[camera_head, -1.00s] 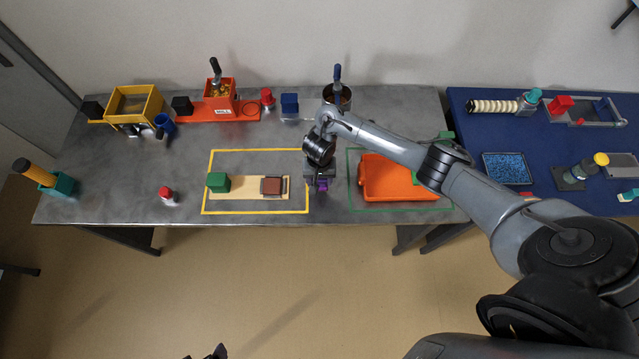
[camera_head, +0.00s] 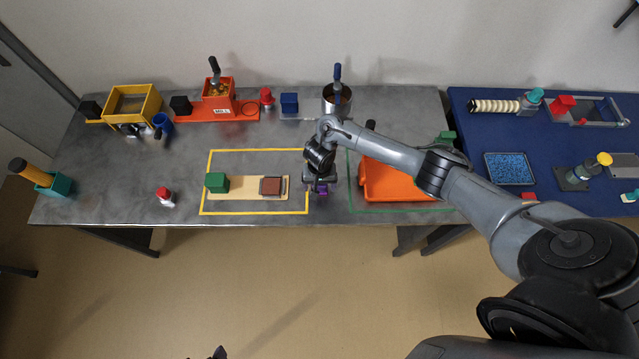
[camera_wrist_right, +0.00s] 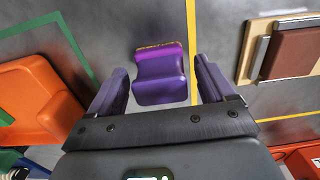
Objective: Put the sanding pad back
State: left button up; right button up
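A purple block with waisted sides and a gritty orange-yellow edge (camera_wrist_right: 160,75), which looks like the sanding pad, lies on the grey table. In the head view it shows as a small purple patch (camera_head: 320,189) under my right gripper (camera_head: 318,182), between the yellow and green outlines. In the right wrist view the fingers of my right gripper (camera_wrist_right: 161,66) are apart, one on each side of the block, with a gap on both sides. Only a small dark tip, perhaps my left gripper (camera_head: 219,353), shows at the bottom edge of the head view.
An orange tray (camera_head: 385,180) sits right of the gripper in the green outline. A wooden board (camera_head: 240,193) with a green block (camera_head: 216,182) and a brown block (camera_head: 271,186) lies left in the yellow outline. A red-capped bottle (camera_head: 165,196) stands farther left. Containers line the back.

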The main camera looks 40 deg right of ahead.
jog(key=shift+r, duration=0.5)
notch_tip(320, 180, up, 11)
jog(key=p, duration=0.8)
jog(key=s+a+n+t+y, duration=0.15)
jog(key=a+n, duration=0.25)
jog(key=a, duration=0.4)
jog(key=s+a+n+t, duration=0.2)
jog(key=a+n+t, duration=0.1)
jog(key=a, duration=0.6)
jog(key=s+d+r+n, duration=0.1)
jog(key=s+d+r, duration=0.3)
jog(key=s+r, duration=0.2)
jog(key=s+d+r+n+h, duration=0.1)
jog(key=s+d+r, duration=0.4)
jog(key=s, duration=0.5)
jog(key=shift+s+r+n+g, duration=0.35)
jog(key=shift+r+n, duration=0.15)
jog(key=shift+n, duration=0.2)
jog(key=shift+w+h, duration=0.1)
jog(key=shift+h, duration=0.15)
